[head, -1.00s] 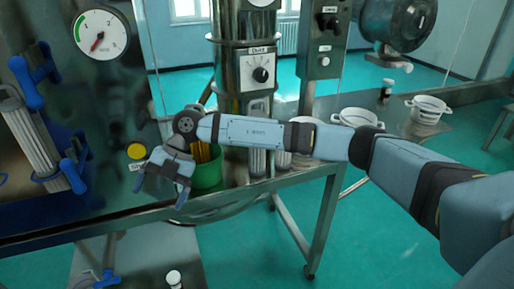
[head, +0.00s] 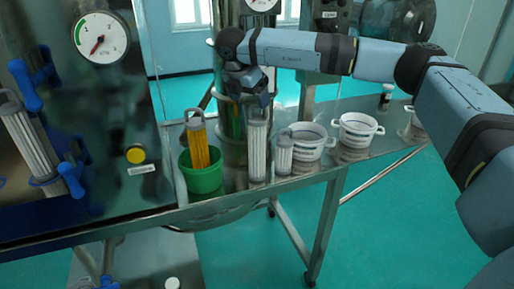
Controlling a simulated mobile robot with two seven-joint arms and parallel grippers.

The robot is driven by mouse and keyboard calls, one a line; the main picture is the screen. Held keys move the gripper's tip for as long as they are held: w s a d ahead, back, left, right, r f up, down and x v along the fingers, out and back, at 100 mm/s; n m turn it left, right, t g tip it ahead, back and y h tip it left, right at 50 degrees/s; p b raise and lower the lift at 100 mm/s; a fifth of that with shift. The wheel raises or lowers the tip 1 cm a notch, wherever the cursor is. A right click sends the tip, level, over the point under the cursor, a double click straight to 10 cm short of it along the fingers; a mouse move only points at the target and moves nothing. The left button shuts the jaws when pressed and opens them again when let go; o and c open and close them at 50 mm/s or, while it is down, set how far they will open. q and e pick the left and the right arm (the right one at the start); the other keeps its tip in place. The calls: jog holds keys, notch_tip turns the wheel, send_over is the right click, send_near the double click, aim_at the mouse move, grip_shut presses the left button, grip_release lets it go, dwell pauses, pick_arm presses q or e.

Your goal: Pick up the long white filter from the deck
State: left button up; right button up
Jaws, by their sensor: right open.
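The long white filter (head: 258,150) stands upright on the metal deck, beside a shorter white filter (head: 284,157) on its right. My right gripper (head: 252,103) is open, pointing down just above the top of the long filter and partly in front of the steel column. I cannot tell whether its fingers are around the filter's top handle or only above it. My left gripper is not in view.
A green bucket (head: 203,178) holding an orange filter (head: 197,148) stands left of the long filter. White sieve pots (head: 308,147) stand to the right. A steel cabinet with a gauge (head: 100,37) fills the left side. The deck's front edge (head: 270,191) is close.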

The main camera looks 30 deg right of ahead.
aim_at(255, 119)
jog(key=x, duration=0.3)
jog(key=shift+p, duration=0.4)
jog(key=x, duration=0.2)
jog(key=p+x, duration=0.1)
jog(key=shift+f, duration=0.45)
jog(key=shift+w+f, duration=0.1)
jog(key=shift+f, duration=0.25)
jog(key=c, duration=1.3)
jog(key=shift+r, duration=0.15)
